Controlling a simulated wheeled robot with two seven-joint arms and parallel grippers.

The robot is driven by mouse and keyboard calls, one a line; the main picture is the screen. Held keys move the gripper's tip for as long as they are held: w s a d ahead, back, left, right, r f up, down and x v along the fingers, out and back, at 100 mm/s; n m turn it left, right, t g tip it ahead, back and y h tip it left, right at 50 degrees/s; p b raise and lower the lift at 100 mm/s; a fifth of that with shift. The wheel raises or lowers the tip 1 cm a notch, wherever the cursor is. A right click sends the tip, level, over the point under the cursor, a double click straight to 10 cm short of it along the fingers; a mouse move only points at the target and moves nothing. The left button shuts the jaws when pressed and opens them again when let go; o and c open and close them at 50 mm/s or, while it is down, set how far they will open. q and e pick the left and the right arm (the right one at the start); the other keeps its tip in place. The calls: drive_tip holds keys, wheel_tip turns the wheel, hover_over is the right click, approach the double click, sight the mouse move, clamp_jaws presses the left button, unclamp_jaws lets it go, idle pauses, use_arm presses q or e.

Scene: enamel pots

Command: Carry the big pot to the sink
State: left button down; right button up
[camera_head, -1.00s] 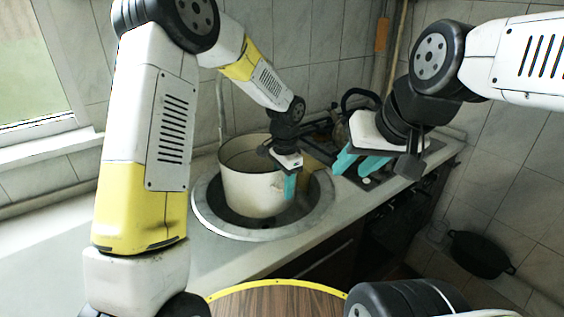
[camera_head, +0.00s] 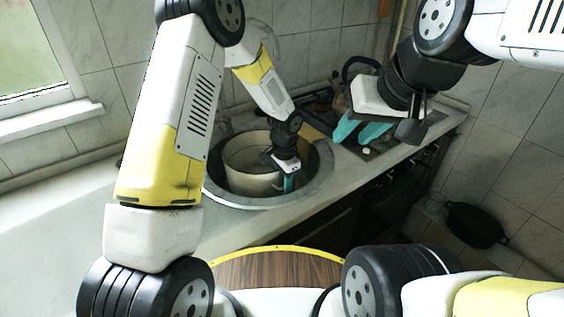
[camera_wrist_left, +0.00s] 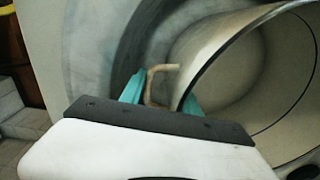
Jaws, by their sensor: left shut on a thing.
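The big pot (camera_head: 246,180) is cream-white and stands upright inside the round metal sink (camera_head: 235,202), its rim near the level of the counter. My left gripper (camera_head: 289,182) is at the pot's right side, shut on its wall or handle. In the left wrist view the teal fingers (camera_wrist_left: 160,92) sit on either side of a thin tan handle (camera_wrist_left: 153,82), close to the pot's rim (camera_wrist_left: 215,50). Whether the pot touches the sink bottom is hidden. My right gripper (camera_head: 358,132) is apart from the pot, over the stove area, with its teal fingers spread and nothing between them.
A black pot (camera_head: 475,225) is on the floor at the right. The counter (camera_head: 60,225) left of the sink is bare. A round wooden stool or table top (camera_head: 280,269) is in front.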

use_arm(q)
drive_tip(key=shift+w+f, duration=0.15)
drive_tip(key=shift+f, duration=0.5)
drive_tip(key=c, duration=0.9)
unclamp_jaws()
drive_tip(key=shift+f, duration=0.1)
wheel_tip(320, 180, up, 13)
drive_tip(key=s+a+r+n+t+h, duration=0.1)
drive_tip(key=s+a+r+n, duration=0.1)
drive_tip(key=s+a+r, duration=0.4)
drive_tip(key=s+a+r+n+t, duration=0.1)
drive_tip(key=a+r+n, duration=0.2)
drive_tip(key=r, duration=0.6)
drive_tip(key=s+a+r+n+t, duration=0.1)
drive_tip(key=s+a+r+n, duration=0.1)
drive_tip(key=s, duration=0.3)
drive_tip(key=s+a+r+n+t+h, duration=0.1)
drive_tip(key=s+a+r+n, duration=0.1)
drive_tip(key=s, duration=0.3)
drive_tip(key=s+a+r+n+t, duration=0.1)
drive_tip(key=s+a+r+n, duration=0.1)
drive_tip(key=s, duration=0.3)
drive_tip(key=shift+s+a+r+t, duration=0.4)
drive_tip(key=shift+a+r, duration=0.05)
drive_tip(key=shift+a, duration=0.25)
